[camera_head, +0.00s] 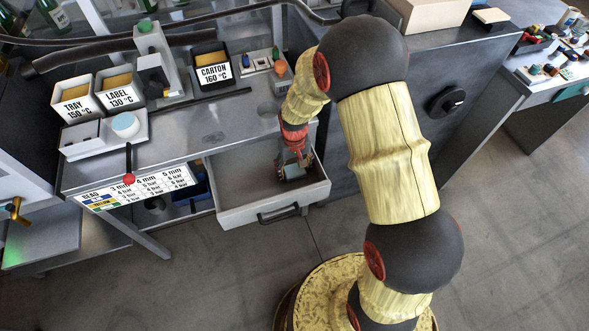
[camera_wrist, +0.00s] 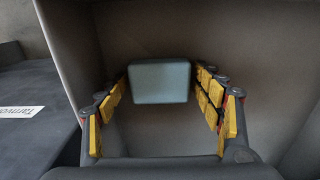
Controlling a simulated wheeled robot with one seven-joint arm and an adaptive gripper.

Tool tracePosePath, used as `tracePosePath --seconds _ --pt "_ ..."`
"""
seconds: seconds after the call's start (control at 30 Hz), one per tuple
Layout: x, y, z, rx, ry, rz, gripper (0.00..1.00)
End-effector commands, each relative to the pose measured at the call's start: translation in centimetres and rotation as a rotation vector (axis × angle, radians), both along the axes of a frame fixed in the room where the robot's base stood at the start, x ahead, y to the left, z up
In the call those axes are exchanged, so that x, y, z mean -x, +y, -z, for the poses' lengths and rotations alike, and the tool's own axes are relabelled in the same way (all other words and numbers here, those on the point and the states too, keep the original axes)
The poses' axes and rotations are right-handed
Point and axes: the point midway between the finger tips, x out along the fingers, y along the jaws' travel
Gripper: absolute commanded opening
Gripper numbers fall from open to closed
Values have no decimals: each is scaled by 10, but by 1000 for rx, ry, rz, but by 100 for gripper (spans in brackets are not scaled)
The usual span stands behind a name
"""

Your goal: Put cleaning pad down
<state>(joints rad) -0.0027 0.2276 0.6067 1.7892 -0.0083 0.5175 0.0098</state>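The cleaning pad, a pale blue-grey block (camera_wrist: 160,82), sits in the middle of the wrist view, low inside an open drawer (camera_head: 268,214). My gripper (camera_wrist: 160,92) reaches down into the drawer. Its yellow-padded fingers are spread, one on each side of the block, with a narrow gap showing on both sides. In the head view my gripper (camera_head: 295,168) is inside the drawer, and a light blue-grey patch of the pad (camera_head: 293,172) shows at its fingers. The pad's underside is hidden, so I cannot tell how it touches the drawer floor.
The drawer walls stand close around my gripper. The grey bench top (camera_head: 213,125) above holds a TRAY bin (camera_head: 79,101), a LABEL bin (camera_head: 119,95) and a CARTON bin (camera_head: 212,70). A settings chart (camera_head: 137,190) hangs on the bench front.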

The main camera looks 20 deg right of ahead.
Motion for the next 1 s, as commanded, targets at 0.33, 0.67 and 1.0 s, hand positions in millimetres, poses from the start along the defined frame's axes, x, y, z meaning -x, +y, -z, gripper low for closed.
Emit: tracePosePath --seconds 0.33,0.67,1.0 --pt "0 0 0 0 0 0 74" --pt "-1 0 -37 0 -3 0 74" --pt "0 0 -103 0 -1 0 74"
